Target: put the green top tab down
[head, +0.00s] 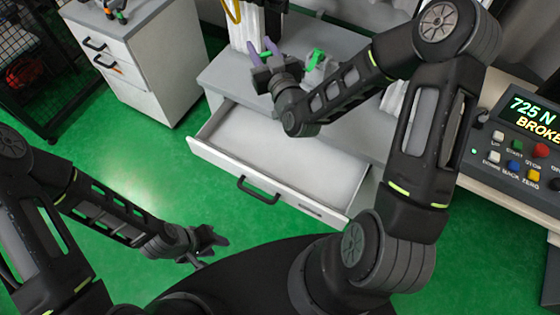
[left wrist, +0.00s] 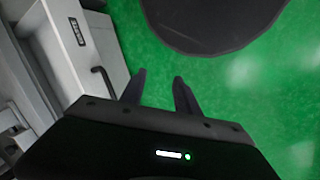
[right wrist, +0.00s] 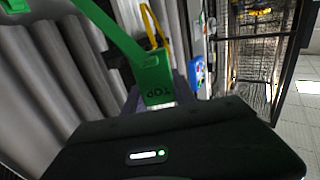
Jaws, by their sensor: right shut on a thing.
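The green top tab (right wrist: 158,82), marked TOP, is between the fingers of my right gripper (right wrist: 160,98) in the right wrist view. A green strip runs from it toward the upper left. In the head view my right gripper (head: 264,54) is shut on the tab, above the grey bench top (head: 225,72); only a little green shows there. Another green piece (head: 316,60) shows just right of that gripper. My left gripper (head: 212,242) is low over the floor, apart from everything. Its fingers (left wrist: 158,88) are open and empty in the left wrist view.
An open, empty drawer (head: 275,150) juts out below the bench. A grey cabinet (head: 150,75) stands at the left. A control panel (head: 525,140) at the right reads 725 N and BROKE, cut off. Green floor (head: 135,165) is clear between them.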

